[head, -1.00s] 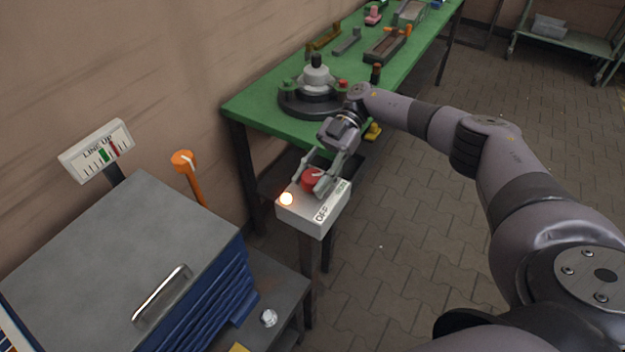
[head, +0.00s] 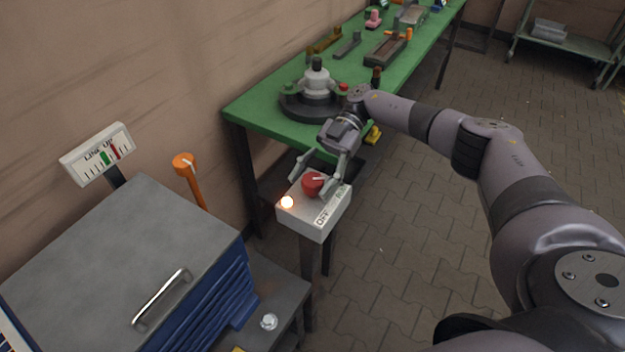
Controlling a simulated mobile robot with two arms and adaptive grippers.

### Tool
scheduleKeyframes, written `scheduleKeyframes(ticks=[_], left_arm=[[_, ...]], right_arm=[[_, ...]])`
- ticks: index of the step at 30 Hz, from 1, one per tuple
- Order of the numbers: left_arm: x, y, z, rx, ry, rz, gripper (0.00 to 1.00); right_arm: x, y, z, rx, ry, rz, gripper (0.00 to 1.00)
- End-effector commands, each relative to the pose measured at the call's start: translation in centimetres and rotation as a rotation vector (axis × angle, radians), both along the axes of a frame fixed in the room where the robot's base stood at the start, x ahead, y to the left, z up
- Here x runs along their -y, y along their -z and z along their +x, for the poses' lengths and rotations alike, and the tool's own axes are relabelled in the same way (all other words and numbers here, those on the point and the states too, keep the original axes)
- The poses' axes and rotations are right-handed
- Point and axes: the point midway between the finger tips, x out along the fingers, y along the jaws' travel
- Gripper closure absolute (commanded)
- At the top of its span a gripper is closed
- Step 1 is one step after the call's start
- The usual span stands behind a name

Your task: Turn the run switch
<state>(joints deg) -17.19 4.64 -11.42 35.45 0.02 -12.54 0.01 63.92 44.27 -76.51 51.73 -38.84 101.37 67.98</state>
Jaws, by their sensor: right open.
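The run switch is a red knob (head: 312,184) with a white pointer line, on top of a pale grey switch box (head: 309,219). The box has an "OFF" label and a second label partly hidden by a finger. The fingers look apart from the knob. The white line points right, towards the partly hidden label. My left gripper is not in view.
A green workbench (head: 270,115) with fixtures stands behind the box. At the left are a blue cabinet (head: 200,310) with a grey top, an orange lever (head: 190,180) and a gauge sign (head: 98,154). Paved floor (head: 400,260) lies clear at the right.

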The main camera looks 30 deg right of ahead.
Motion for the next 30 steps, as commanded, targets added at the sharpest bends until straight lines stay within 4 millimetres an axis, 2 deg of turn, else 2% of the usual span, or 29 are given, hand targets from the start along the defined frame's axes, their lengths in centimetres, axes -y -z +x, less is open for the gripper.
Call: scheduleKeyframes(ticks=[9, 15, 20, 30], left_arm=[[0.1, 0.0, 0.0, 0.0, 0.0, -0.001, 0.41], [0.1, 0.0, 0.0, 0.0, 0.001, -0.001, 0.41], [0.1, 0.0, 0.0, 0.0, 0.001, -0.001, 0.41], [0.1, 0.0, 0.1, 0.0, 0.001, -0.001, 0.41]], right_arm=[[0.0, -5.8, 0.1, 0.006, 0.0, 0.001, 0.41], [0.0, -8.7, 0.1, 0.003, 0.0, 0.001, 0.41], [0.0, -9.5, 0.0, 0.001, 0.0, 0.0, 0.41], [0.0, -9.6, 0.0, 0.001, 0.0, 0.0, 0.41]])
